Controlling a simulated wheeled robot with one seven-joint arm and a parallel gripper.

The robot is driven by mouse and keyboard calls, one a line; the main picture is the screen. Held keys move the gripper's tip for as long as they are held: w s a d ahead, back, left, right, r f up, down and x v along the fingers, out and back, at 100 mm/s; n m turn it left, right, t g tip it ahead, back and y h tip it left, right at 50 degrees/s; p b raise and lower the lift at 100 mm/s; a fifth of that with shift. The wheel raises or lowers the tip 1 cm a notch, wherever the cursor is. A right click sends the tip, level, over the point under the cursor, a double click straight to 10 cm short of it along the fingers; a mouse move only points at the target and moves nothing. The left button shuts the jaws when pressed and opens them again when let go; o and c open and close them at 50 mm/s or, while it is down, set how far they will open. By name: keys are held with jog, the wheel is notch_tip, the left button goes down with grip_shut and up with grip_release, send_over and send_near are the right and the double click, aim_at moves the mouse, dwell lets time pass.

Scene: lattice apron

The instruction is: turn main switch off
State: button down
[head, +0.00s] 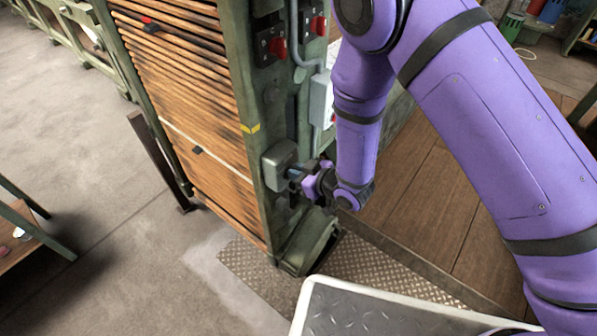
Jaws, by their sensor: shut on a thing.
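A grey-green switch box (279,164), which looks like the main switch, is mounted low on the green post of the cabinet. My gripper (298,176) is at the box's right side, at the end of my purple arm, shut on a small part there. The jaws and wrist cover that part, so its shape and the switch's position cannot be read. Higher on the same cabinet are two red knobs on dark plates, one on the left (278,47) and one on the right (318,25). My gripper is well below both.
A light grey box (322,99) with a conduit is on the cabinet face above my wrist. The slatted wooden cabinet side (185,90) stands to the left. A green foot (308,245) and tread-plate floor (375,268) lie below. Open concrete floor is at left.

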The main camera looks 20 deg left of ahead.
jog(key=shift+s+a+f+n+t, duration=0.25)
jog(key=shift+n+t, duration=0.95)
jog(key=shift+n, duration=0.95)
jog(key=shift+s+a+f+n+t, duration=0.1)
jog(key=shift+s+f+n+t, duration=0.25)
jog(key=shift+n+t, duration=1.35)
jog(key=shift+s+a+f+n+t, duration=0.3)
jog(key=shift+n+t, duration=0.4)
jog(key=shift+n, duration=1.95)
jog(key=shift+w+d, duration=0.1)
jog(key=c, duration=1.1)
grip_release()
jog(key=shift+f, duration=0.1)
jog(key=shift+c, duration=0.2)
